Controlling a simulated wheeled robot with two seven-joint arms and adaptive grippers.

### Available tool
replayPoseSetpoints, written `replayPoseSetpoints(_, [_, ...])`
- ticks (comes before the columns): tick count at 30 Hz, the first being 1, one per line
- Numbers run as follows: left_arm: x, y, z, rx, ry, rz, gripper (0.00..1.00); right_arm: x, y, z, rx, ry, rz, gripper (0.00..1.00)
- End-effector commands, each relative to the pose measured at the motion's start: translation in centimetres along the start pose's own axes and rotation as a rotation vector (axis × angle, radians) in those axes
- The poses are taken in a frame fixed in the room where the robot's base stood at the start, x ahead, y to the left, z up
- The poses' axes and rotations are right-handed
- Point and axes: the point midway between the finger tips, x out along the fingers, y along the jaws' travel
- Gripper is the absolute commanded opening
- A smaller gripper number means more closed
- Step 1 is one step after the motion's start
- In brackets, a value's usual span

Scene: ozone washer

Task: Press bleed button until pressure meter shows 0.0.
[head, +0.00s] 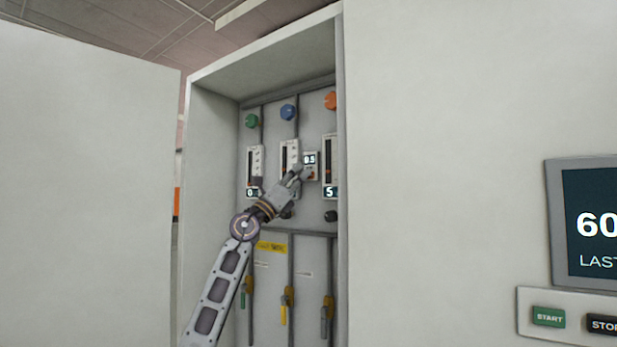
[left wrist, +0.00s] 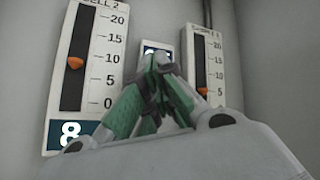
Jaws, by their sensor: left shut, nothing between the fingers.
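The pressure meter (head: 310,159) is a small box with a lit display inside the open cabinet. It seems to read 0.5, but the last digit is blurred. My left gripper (head: 298,174) is shut and empty, its tips at the meter's lower left in the head view. In the left wrist view the shut fingertips (left wrist: 160,64) are in front of the meter (left wrist: 152,48) and cover most of it. The bleed button cannot be made out, and I cannot tell whether the tips touch the meter. My right gripper is not in view.
Slider gauges flank the meter, one marked CELL 2 (left wrist: 84,62) and another (left wrist: 203,75) to its right. Coloured knobs (head: 288,112) are above and valve handles (head: 287,300) below. The cabinet door (head: 85,180) stands open at left. A screen (head: 590,225) and START button (head: 549,317) are at right.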

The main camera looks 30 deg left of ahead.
Motion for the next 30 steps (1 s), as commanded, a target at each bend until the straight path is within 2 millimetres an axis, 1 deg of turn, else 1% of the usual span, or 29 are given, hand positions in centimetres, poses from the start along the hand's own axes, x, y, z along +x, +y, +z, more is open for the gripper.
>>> replayPoseSetpoints(19, [0.17,0.13,-0.19,0.0,0.001,0.0,0.0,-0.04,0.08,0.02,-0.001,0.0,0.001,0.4])
replayPoseSetpoints(30, [-0.56,-0.33,0.37,0.002,0.001,0.002,0.0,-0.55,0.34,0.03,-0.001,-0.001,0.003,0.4])
